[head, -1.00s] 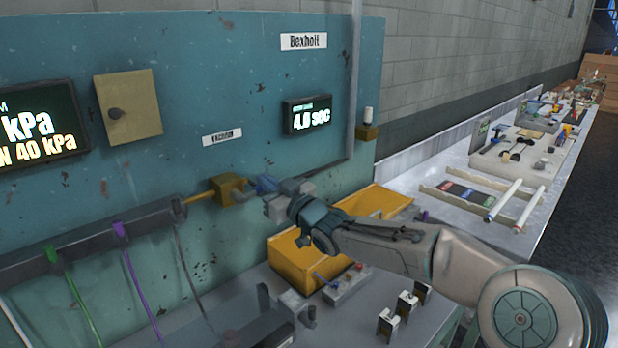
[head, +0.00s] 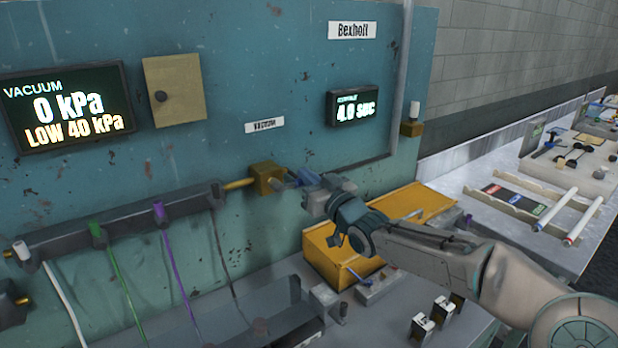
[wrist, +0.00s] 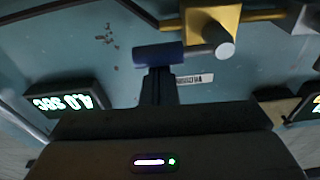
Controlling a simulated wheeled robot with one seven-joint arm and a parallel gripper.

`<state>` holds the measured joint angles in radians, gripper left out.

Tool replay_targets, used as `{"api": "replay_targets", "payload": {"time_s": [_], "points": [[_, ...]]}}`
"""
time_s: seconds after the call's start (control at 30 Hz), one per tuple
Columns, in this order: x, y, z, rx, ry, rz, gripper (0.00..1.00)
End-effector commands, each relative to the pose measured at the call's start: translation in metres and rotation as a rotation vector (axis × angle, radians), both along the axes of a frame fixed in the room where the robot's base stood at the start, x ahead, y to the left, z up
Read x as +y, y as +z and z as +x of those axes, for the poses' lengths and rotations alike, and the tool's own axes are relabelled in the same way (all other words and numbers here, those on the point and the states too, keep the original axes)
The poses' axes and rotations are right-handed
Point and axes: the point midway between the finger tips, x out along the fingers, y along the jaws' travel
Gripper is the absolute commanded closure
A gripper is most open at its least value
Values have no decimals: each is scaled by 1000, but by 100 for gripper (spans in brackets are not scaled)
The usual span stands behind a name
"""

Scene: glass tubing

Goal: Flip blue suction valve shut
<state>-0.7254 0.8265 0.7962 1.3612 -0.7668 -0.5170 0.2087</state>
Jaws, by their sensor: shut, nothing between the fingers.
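The suction valve is a brass block (head: 266,179) on the pipe along the teal panel; it also shows in the wrist view (wrist: 210,18). Its blue lever (wrist: 158,54) sticks out sideways from a grey hub, roughly in line with the pipe. In the head view the blue lever (head: 303,177) is partly hidden by my gripper (head: 314,186). My gripper's fingers (wrist: 157,74) are shut and empty, with their tips at the lever's edge. I cannot tell whether they touch it. The vacuum display (head: 66,108) reads 0 kPa, LOW 40 kPa.
A grey manifold (head: 130,220) with coloured hoses runs left of the valve. A yellow bin (head: 330,262) stands below my arm. A second display (head: 353,106) reads 4.0 sec. A vertical conduit (head: 402,75) runs up the panel to the right.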

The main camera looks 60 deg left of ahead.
Motion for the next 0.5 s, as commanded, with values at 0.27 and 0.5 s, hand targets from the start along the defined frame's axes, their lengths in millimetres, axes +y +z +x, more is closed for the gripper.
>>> {"api": "replay_targets", "payload": {"time_s": [0.27,0.5], "points": [[5,36,4,0,-5,2,100],[-27,31,11,-2,-12,-1,100]]}}
